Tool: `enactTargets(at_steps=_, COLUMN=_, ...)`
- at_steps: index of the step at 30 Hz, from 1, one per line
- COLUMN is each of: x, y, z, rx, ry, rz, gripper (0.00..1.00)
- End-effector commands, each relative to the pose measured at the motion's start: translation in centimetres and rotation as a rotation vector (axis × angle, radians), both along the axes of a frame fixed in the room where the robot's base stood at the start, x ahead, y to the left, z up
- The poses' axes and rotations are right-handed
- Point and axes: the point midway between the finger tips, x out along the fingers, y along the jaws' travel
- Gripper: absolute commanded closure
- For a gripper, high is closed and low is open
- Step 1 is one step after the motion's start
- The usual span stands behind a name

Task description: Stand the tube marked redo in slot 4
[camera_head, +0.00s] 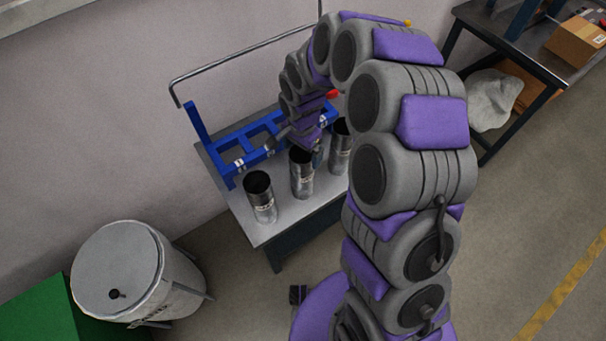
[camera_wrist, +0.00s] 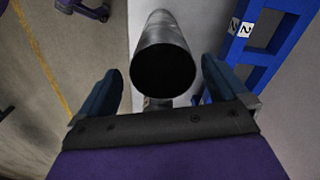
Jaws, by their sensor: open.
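Three dark-mouthed metal tubes stand on the small table: a near-left tube (camera_head: 262,207), a middle tube (camera_head: 302,182) and a far-right tube (camera_head: 339,160). Their labels are too small to read, so I cannot tell which is marked redo. The blue slotted rack (camera_head: 226,168) runs along the table's back; small white number tags show on it, but slot 4 is not readable. My gripper (camera_head: 317,153) is low by the middle and right tubes, partly hidden by my arm. In the wrist view my gripper (camera_wrist: 162,78) is open, with one upright tube (camera_wrist: 163,36) between and slightly beyond its fingers.
The table (camera_head: 259,232) has bare top at its front left. A bent metal rail (camera_head: 235,63) rises behind the rack. A white drum (camera_head: 117,268) stands at lower left beside a green block (camera_head: 35,310). A dark bench with a cardboard box (camera_head: 575,42) is at upper right.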

Motion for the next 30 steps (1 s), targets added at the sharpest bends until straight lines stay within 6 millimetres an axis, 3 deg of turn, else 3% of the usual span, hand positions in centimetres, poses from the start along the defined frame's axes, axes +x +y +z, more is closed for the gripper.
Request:
enactTargets(at_steps=8, x=0.0, y=-0.1, z=-2.0, rx=0.001, ry=0.002, rz=-0.001, gripper=0.00)
enactTargets(at_steps=18, x=0.4, y=-0.3, z=-6.4, rx=0.003, ry=0.002, rz=-0.001, gripper=0.00)
enactTargets(at_steps=27, x=0.4, y=-0.2, z=-6.7, rx=0.002, ry=-0.001, rz=-0.001, gripper=0.00)
enactTargets(at_steps=30, x=0.4, y=-0.2, z=-6.7, rx=0.001, ry=0.000, rz=-0.001, gripper=0.10)
